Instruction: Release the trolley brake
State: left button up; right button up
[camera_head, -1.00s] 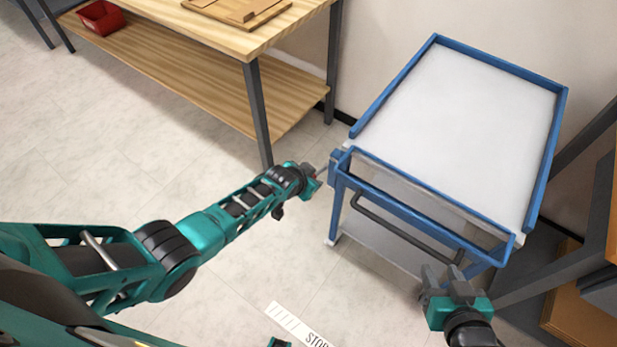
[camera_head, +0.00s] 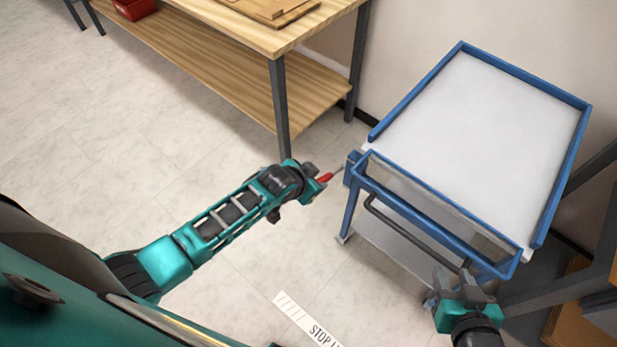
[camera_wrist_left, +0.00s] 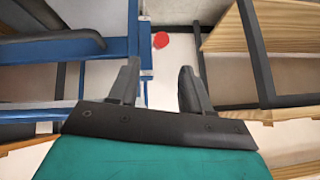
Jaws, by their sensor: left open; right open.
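The blue trolley (camera_head: 480,125) with a pale top stands at the right. A red-ended lever (camera_head: 325,177), which looks like the brake, sticks out from its near left corner. A red round end (camera_wrist_left: 160,40) shows beyond the fingers in the left wrist view. My left gripper (camera_head: 316,186) is beside the red lever; its fingers are hard to see from the head. In the left wrist view the left gripper (camera_wrist_left: 158,88) is open, with nothing between its fingertips. My right gripper (camera_head: 456,281) is open near the right end of the dark push bar (camera_head: 412,237).
A wooden workbench (camera_head: 300,32) with a lower shelf stands behind, left of the trolley. A red bin (camera_head: 134,8) is on that shelf. A dark-framed stand (camera_head: 560,290) is close on the right. The floor at left is clear, with a white marking (camera_head: 308,319) in front.

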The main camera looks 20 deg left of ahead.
pick_arm(q)
jog(key=shift+v, duration=1.2)
jog(key=s+a+r+n+t, duration=0.1)
jog(key=s+r, duration=0.1)
jog(key=s, duration=0.4)
jog(key=s+a+r+n+t, duration=0.1)
jog(key=s+r+n+t, duration=0.1)
jog(key=s, duration=0.5)
jog(key=shift+s+r, duration=0.25)
jog(key=shift+r, duration=0.25)
